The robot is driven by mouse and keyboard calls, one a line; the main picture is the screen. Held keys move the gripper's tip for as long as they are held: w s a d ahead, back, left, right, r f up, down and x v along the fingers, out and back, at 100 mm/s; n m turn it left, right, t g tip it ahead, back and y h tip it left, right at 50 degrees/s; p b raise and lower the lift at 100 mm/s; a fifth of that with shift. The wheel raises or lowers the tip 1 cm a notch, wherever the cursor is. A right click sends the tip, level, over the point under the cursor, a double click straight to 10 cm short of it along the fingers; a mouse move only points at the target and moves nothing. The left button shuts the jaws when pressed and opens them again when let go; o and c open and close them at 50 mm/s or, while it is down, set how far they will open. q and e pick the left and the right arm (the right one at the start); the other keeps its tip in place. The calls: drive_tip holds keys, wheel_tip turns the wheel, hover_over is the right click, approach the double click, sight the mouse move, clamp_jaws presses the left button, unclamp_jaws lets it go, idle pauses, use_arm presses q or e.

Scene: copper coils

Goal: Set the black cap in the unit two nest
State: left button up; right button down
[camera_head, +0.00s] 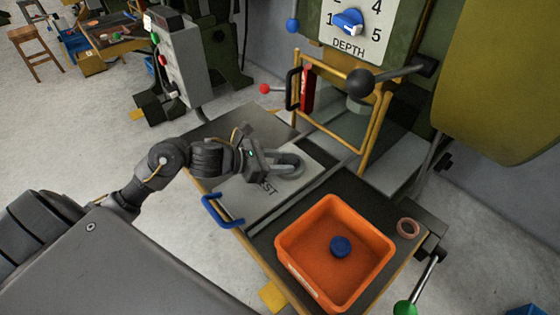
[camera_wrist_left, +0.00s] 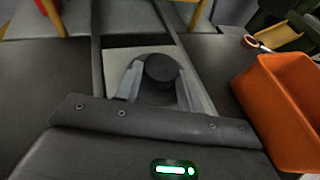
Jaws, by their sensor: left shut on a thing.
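My left gripper (camera_head: 286,166) reaches in from the left, over a pale grey plate (camera_head: 240,198) with partly covered lettering ending in "ST". In the left wrist view my left gripper (camera_wrist_left: 162,85) is shut on the round black cap (camera_wrist_left: 161,68), which sits between its two grey fingers. Part of the pale plate (camera_wrist_left: 118,58) shows behind the cap. The fingers hide much of the cap and the nest, so I cannot tell whether the cap touches the nest. My right gripper is not in view.
An orange bin (camera_head: 302,222) holding a blue cap (camera_head: 340,247) stands right of the plate. A copper ring (camera_head: 408,228) lies beside it. A yellow-framed guard (camera_head: 381,100) and a dial panel (camera_head: 362,30) rise behind. A blue handle (camera_head: 216,214) is at the plate's front edge.

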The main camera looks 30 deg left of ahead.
use_arm(q)
drive_tip(key=shift+s+f, duration=0.2)
drive_tip(key=shift+f, duration=0.35)
drive_tip(key=o, duration=0.9)
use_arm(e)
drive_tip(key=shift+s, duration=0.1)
use_arm(q)
drive_tip(key=shift+a+r+p, duration=0.1)
drive_tip(key=shift+r+p, duration=0.55)
drive_tip(key=shift+p, duration=0.35)
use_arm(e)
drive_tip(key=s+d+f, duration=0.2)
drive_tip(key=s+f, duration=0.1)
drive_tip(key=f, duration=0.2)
use_arm(q)
drive_tip(key=shift+o, duration=0.3)
drive_tip(key=b+v, duration=0.1)
drive_tip(key=v, duration=0.9)
drive_tip(key=shift+r, duration=0.25)
drive_tip(key=shift+v, duration=0.8)
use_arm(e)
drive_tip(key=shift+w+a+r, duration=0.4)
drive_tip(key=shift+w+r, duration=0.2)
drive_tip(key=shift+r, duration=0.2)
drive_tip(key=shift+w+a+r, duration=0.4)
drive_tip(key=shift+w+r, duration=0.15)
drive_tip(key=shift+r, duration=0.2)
use_arm(q)
drive_tip(key=shift+r, duration=0.15)
drive_tip(key=shift+w, duration=0.1)
